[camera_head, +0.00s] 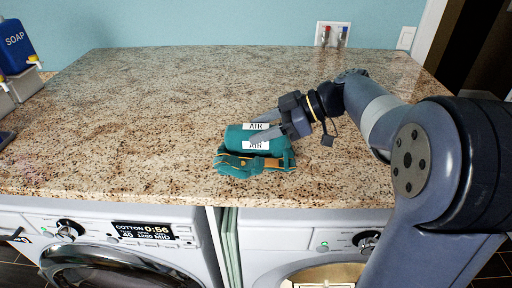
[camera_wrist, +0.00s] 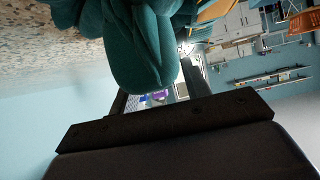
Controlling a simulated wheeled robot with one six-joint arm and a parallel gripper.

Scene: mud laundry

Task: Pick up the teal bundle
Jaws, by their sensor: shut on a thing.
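The teal bundle (camera_head: 238,163) is at the front middle of the granite counter in the head view, with orange-brown trim and white labels reading "AIR". My gripper (camera_head: 268,137) reaches it from the right and is shut on its upper part. The bundle's underside is near the counter's front edge; I cannot tell whether it touches the counter. In the wrist view the teal cloth (camera_wrist: 140,45) fills the top middle, in front of my gripper (camera_wrist: 160,100). The fingertips are mostly hidden there.
The granite counter (camera_head: 150,110) is largely clear on the left and behind. A blue soap container (camera_head: 15,42) stands at the far left. Two washing machines (camera_head: 190,235) sit below the counter's front edge.

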